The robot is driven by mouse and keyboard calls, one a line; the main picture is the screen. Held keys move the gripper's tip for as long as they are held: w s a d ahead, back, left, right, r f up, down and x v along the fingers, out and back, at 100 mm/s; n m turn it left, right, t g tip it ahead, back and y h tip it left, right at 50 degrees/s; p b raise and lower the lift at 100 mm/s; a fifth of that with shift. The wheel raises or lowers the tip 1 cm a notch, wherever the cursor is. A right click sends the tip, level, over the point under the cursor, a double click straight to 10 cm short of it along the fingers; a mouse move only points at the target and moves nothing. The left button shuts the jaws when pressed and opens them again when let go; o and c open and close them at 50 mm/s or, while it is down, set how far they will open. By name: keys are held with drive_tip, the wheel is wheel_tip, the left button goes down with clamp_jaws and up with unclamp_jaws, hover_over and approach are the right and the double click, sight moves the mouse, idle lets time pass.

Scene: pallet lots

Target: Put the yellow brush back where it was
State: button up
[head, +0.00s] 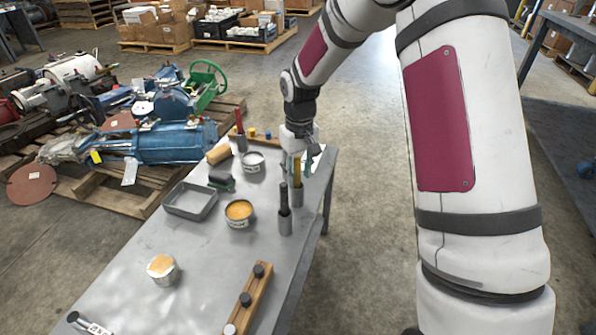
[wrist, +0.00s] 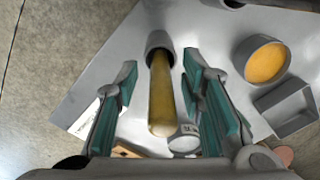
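The yellow brush (head: 297,170) stands upright in a grey cup (head: 297,196) near the table's right edge. In the wrist view its yellow handle (wrist: 161,95) points up towards the camera, with the grey cup (wrist: 160,41) around its lower end; its bristles are hidden. My gripper (head: 301,160) is above the cup, pointing down. In the wrist view my gripper (wrist: 163,92) is open, with one teal-padded finger on each side of the handle and a visible gap on both sides. The handle is not gripped.
A grey cup with a dark handle (head: 285,221) stands just in front; a cup with a red handle (head: 241,143) is farther back. Paint cans (head: 239,214), a grey tray (head: 190,213) and a wooden rack (head: 250,300) share the table (head: 205,258). Its front middle has free room.

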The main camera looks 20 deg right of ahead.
wheel_tip(320, 180, up, 12)
drive_tip(key=p, duration=0.4)
drive_tip(key=shift+s+d+r, duration=0.1)
drive_tip(key=shift+r, duration=0.15)
drive_tip(key=s+r+h, duration=0.1)
drive_tip(key=s+r, duration=0.5)
drive_tip(key=s, duration=0.3)
drive_tip(key=s+r, duration=0.7)
drive_tip(key=s, duration=0.3)
drive_tip(key=s+f+m, duration=0.1)
drive_tip(key=s, duration=2.1)
drive_tip(key=shift+s+a+m+y, duration=0.15)
drive_tip(key=shift+a+m+y, duration=0.15)
drive_tip(key=shift+m+y, duration=0.1)
